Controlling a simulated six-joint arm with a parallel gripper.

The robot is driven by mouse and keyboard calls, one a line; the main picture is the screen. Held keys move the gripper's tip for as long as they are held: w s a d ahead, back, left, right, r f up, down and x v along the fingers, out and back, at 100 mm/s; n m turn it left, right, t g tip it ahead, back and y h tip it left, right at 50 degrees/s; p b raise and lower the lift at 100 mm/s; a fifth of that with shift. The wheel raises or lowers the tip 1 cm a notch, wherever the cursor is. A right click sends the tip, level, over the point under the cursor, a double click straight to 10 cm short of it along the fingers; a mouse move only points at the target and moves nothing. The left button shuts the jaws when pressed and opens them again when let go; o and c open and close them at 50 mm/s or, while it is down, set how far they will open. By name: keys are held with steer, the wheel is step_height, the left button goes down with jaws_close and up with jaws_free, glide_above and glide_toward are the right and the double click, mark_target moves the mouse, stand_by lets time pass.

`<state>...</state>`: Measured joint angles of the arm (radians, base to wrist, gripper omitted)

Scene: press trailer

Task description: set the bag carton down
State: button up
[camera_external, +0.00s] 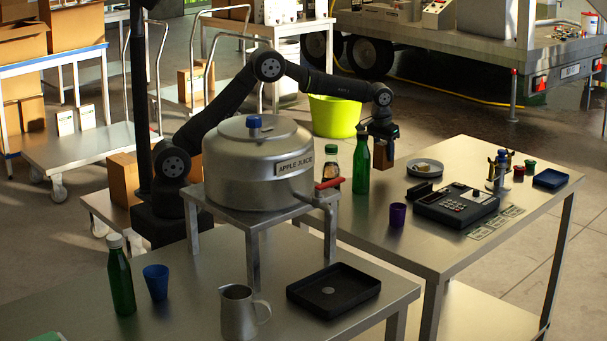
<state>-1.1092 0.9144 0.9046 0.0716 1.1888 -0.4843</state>
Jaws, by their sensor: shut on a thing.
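My gripper (383,138) points down near the back edge of the right-hand steel table (470,237). It is shut on the bag carton (383,157), a small brown box that hangs upright below the fingers. The carton is just right of a green bottle (361,166) in the picture. I cannot tell whether the carton's underside touches the table or hangs above it. The fingertips are small and dark here, and their contact with the carton is hard to make out.
A round scale or dish (425,167) and a black cash register (457,204) stand right of the carton. A purple cup (397,215) is nearer the front. The table's front middle is clear.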

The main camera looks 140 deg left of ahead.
steer(key=shift+f, duration=1.3)
steer(key=shift+f, duration=0.15)
steer(key=o, duration=1.1)
steer(key=shift+c, duration=0.2)
steer(key=r, duration=0.4)
steer(key=d+r, duration=0.1)
steer(key=r, duration=0.7)
steer(key=shift+d+r, duration=0.1)
steer(key=shift+d, duration=0.3)
